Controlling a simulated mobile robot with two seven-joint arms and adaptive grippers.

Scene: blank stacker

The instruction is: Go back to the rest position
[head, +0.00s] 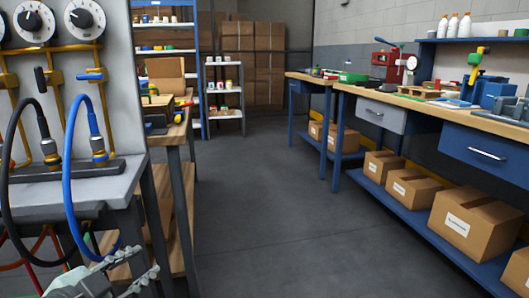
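My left gripper (146,261) shows at the bottom left corner, in front of the grey bench (100,185) with the gauges. Its two ridged grey fingers are apart with a gap between them, and I see nothing held in it. The rest of the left arm is cut off by the picture's edge. My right gripper is not in view.
A black hose (16,122) and a blue hose (70,135) loop over the bench edge close to my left gripper. Blue workbenches (345,90) with cardboard boxes (472,222) beneath line the right. The grey floor (265,200) between is clear, toward shelves (224,95) at the back.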

